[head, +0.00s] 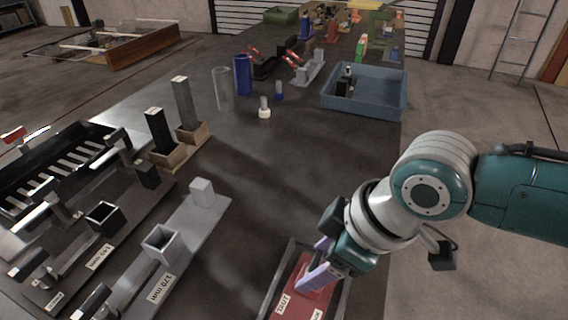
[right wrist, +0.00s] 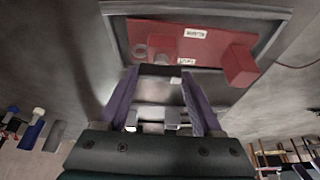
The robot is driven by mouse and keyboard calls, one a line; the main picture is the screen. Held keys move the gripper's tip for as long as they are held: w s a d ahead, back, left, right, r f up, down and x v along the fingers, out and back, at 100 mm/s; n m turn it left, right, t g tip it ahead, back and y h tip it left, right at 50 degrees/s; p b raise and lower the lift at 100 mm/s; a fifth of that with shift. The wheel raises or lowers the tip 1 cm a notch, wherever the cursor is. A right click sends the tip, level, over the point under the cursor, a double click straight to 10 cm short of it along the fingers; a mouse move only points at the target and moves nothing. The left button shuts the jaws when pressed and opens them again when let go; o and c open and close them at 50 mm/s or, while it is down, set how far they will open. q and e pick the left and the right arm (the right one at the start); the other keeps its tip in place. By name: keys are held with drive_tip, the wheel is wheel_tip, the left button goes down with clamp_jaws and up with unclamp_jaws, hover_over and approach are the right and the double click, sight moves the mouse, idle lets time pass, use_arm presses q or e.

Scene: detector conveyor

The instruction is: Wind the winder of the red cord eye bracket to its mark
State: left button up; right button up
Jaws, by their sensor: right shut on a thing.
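The red cord eye bracket shows as a red plate (head: 306,280) in a grey-framed tray at the bottom of the head view. In the right wrist view the red plate (right wrist: 212,40) carries a small ring, a red block (right wrist: 239,66) at its right end and small white labels. My right gripper (head: 314,264) reaches down over the plate with its purple fingers. In the right wrist view its fingertips (right wrist: 162,75) close on a dark, short piece, which seems to be the winder (right wrist: 158,71). The fingers partly hide it, and its mark cannot be made out. My left gripper is not in view.
A grey fixture with a square socket (head: 161,243) and a black rack (head: 60,165) stand to the left. A blue bin (head: 364,94) and several small parts stand farther back. The dark table between the fixtures and my right arm is mostly clear.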

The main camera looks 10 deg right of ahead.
drive_tip(key=o, duration=1.4)
drive_tip(key=p+v, duration=0.2)
drive_tip(key=v, duration=0.8)
